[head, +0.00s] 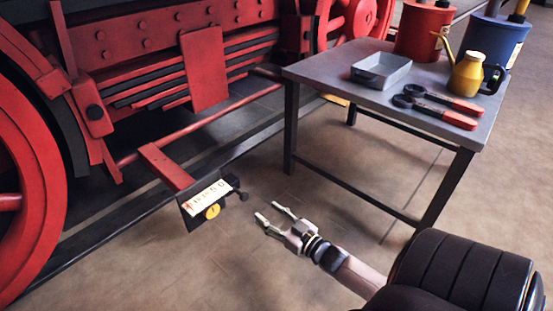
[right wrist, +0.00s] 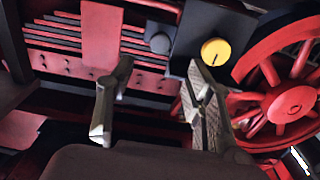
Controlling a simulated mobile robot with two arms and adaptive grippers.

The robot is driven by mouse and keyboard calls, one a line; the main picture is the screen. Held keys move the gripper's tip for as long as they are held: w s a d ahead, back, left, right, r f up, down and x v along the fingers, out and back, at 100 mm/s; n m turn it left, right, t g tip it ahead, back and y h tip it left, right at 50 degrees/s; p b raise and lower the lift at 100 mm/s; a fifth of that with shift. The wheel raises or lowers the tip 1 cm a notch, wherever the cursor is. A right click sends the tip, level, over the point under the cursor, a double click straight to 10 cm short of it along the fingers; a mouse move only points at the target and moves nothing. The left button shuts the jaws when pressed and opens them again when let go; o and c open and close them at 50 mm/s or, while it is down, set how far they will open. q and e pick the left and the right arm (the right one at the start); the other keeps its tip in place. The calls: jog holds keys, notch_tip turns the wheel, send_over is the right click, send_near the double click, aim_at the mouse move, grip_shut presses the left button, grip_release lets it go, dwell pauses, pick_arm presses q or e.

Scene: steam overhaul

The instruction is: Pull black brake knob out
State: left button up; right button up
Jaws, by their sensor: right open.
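A small dark panel (head: 207,203) with a white label sits at the end of a red bracket low beside the locomotive. The black brake knob (head: 243,196) sticks out from its right side, and it shows as a dark round end in the right wrist view (right wrist: 159,43). A yellow round knob (head: 212,212) is on the same panel, also in the right wrist view (right wrist: 215,52). My right gripper (head: 269,212) is open and empty, a short way right of the black knob, not touching it. In the right wrist view its fingers (right wrist: 158,88) point toward the panel. My left gripper is not in view.
A metal table (head: 330,75) stands behind and right of my right gripper, with a grey tray (head: 381,70), red-handled tools (head: 440,108) and a yellow oil can (head: 466,75). Red and blue drums stand beyond. A red wheel (head: 30,170) is at left. The floor around the gripper is clear.

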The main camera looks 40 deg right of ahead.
jog(key=shift+s+d, duration=0.1)
jog(key=shift+s, duration=1.2)
